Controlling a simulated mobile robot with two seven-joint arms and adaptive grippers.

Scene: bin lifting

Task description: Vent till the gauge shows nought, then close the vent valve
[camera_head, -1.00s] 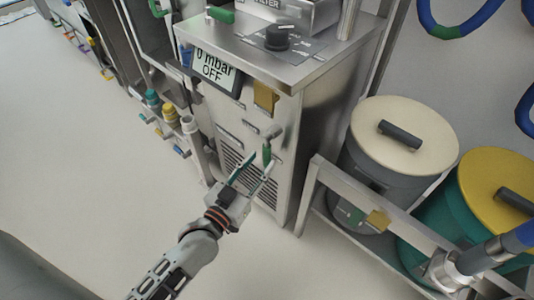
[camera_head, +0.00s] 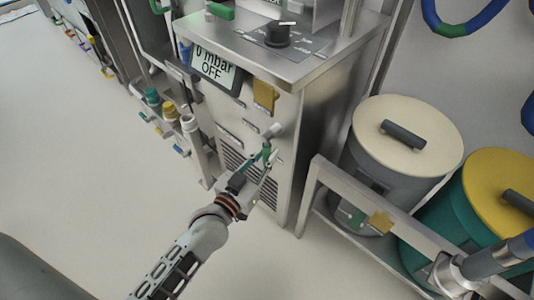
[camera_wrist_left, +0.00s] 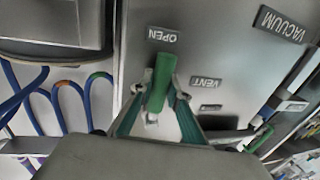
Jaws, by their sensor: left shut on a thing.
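The gauge (camera_head: 216,68) on the steel cabinet reads "0 mbar" and "OFF" in the head view. Below it, on the cabinet front, is the vent valve's green handle (camera_head: 266,151). My left gripper (camera_head: 264,164) is at the valve, its fingers on either side of the handle and shut on it. In the left wrist view the green handle (camera_wrist_left: 160,82) stands between the fingers, its far end near the "OPEN" label (camera_wrist_left: 162,36). A "VENT" label (camera_wrist_left: 206,82) is beside it. The fingers hide part of the valve. My right gripper does not show.
A black knob (camera_head: 278,34) sits on the cabinet top. At the right, a cream-lidded bin (camera_head: 372,170) and a yellow-lidded bin (camera_head: 448,228) stand behind a metal rail (camera_head: 375,205). Coloured fittings (camera_head: 170,112) line the left.

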